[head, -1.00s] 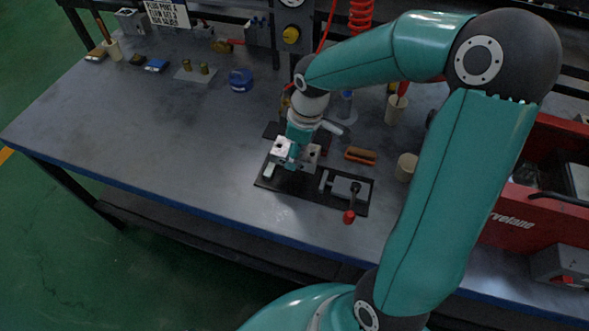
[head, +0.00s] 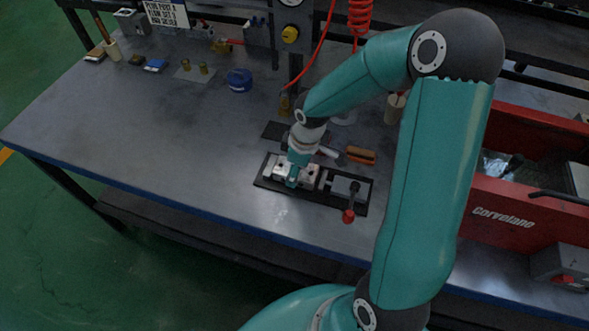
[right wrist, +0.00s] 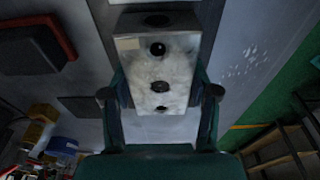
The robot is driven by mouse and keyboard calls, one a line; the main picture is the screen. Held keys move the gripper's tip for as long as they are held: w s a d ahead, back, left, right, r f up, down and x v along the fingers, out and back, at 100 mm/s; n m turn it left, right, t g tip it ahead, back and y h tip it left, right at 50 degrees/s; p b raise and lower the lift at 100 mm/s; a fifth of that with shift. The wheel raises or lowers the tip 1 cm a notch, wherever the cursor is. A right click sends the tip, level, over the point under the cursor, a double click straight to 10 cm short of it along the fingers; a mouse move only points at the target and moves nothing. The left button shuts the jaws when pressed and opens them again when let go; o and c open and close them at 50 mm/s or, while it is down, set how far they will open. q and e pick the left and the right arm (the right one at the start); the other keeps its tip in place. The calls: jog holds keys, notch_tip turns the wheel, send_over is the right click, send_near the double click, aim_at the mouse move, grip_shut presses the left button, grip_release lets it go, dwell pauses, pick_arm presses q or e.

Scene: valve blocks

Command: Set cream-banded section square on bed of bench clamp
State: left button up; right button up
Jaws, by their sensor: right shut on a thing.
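The bench clamp (head: 345,187) has a dark base plate, a grey jaw and a red-knobbed handle (head: 348,215). The block is low over the clamp's bed, left of the jaw and roughly in line with it. The gripper hides their contact, so I cannot tell whether it rests there. My left gripper is out of view.
An orange-brown brush (head: 361,155) lies behind the clamp. A dark flat plate (head: 275,131) lies behind it to the left. A blue object (head: 239,80) and a beige cup (head: 394,108) stand farther back. The bench's left half is largely clear.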

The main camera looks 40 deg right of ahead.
aim_at(303, 170)
jog(key=o, duration=1.6)
jog(key=r, duration=0.4)
jog(key=s+r, duration=0.1)
jog(key=r, duration=0.7)
jog(key=shift+s+d+p, duration=0.25)
jog(key=shift+d+p, duration=0.1)
jog(key=shift+p, duration=0.05)
